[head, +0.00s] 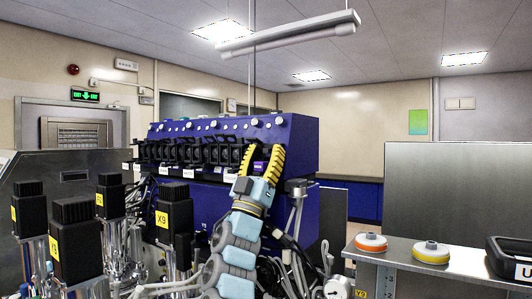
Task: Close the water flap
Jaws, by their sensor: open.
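My gripper (263,149) has two ribbed yellow fingers, spread apart, in front of the right end of a blue cabinet (295,135). A row of black flap-like fittings (190,152) runs along the cabinet's front, with small white labels below. A dark fitting with a purple label (258,167) shows between my fingers. I cannot tell whether the fingers touch it. No label that I can read marks the water flap, and I cannot tell which fittings are open or shut. My fingers hide part of the row's right end.
Tall black-topped units (75,240) on metal vessels stand at the front left. Hoses and cables (300,235) hang right of my arm. A steel bench (405,266) at right holds orange-and-white (370,242) and yellow-and-white (431,252) discs and a black case (508,257).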

